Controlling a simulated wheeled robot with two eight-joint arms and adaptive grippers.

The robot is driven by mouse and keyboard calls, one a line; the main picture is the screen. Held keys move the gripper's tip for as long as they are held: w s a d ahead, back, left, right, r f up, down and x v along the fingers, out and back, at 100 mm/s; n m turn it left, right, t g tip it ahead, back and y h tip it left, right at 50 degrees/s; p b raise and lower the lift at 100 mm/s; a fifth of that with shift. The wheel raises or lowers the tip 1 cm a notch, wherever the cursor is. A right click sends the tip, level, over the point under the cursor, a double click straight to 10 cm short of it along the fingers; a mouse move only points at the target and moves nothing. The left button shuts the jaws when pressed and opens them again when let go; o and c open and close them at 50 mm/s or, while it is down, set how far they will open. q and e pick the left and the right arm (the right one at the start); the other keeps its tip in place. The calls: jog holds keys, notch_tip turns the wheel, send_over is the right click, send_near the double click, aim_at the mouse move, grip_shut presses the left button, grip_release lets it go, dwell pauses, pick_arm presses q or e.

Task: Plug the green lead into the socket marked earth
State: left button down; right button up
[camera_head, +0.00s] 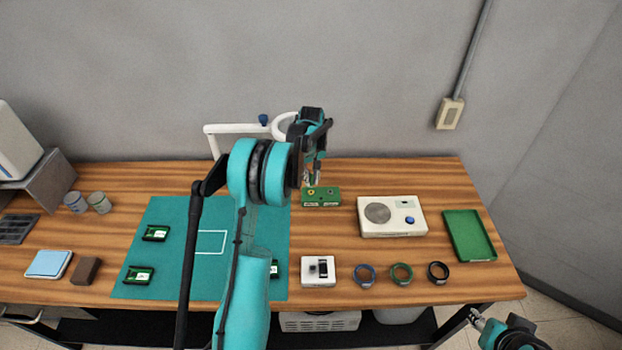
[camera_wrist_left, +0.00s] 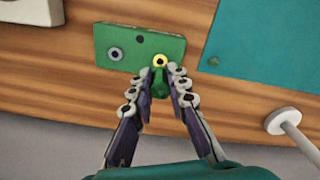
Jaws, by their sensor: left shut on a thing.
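The green socket block (camera_head: 328,199) stands on the bench just right of the teal mat. In the left wrist view the block (camera_wrist_left: 135,42) shows a yellow-ringed socket (camera_wrist_left: 160,60) and a grey-ringed socket (camera_wrist_left: 115,54); no word can be read on it. My left gripper (camera_head: 312,181) is over the block. It also shows in the left wrist view (camera_wrist_left: 160,88), shut on the green lead (camera_wrist_left: 159,82). The lead's end is right beside the yellow ring; I cannot tell whether it touches. My right gripper (camera_head: 476,318) is low at the right, its jaws unclear.
The teal mat (camera_head: 165,213) holds several small green-and-black modules. A white instrument (camera_head: 391,216) and a green tray (camera_head: 469,235) stand to the right. Rings (camera_head: 401,273) and a white box (camera_head: 318,271) line the front. A white stand (camera_head: 217,131) is behind.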

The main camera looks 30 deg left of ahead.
pick_arm(q)
jog(key=shift+f, duration=0.15)
dwell(0.4)
jog(key=shift+f+b, duration=0.8)
jog(key=shift+f, duration=0.15)
jog(key=shift+f+b, duration=0.75)
jog(key=shift+f, duration=0.3)
dwell(0.6)
jog(key=c, duration=1.4)
grip_release()
jog(key=shift+r, duration=0.1)
